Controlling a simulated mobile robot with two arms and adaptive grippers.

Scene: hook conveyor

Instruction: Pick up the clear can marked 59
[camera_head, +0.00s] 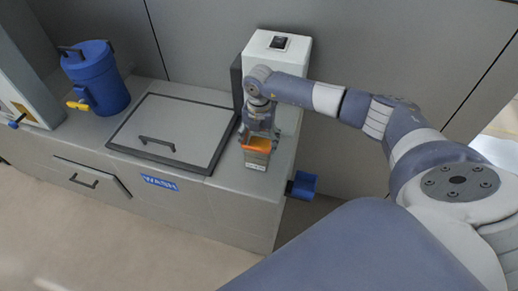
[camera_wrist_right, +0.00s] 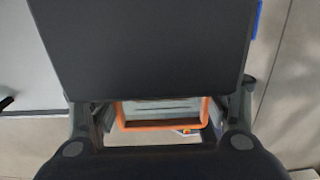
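A small square can with an orange rim (camera_head: 257,143) and greyish see-through sides stands at the right end of the grey counter, below the white dispenser. A pale label (camera_head: 255,165) is on its front, too small to read, so I cannot confirm the 59. My right gripper (camera_head: 259,132) points down at the can from above, its fingers spread to either side. In the right wrist view, the orange rim (camera_wrist_right: 160,126) lies between the two fingers, with a narrow gap visible at the sides. My left gripper is not in view.
A white dispenser (camera_head: 292,52) stands right behind the can. A hatch lid with a black handle (camera_head: 172,131) is to its left, above a blue WASH label (camera_head: 160,183). A blue jug (camera_head: 97,80) stands farther left. A blue bracket (camera_head: 302,185) sticks out at the counter's right side.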

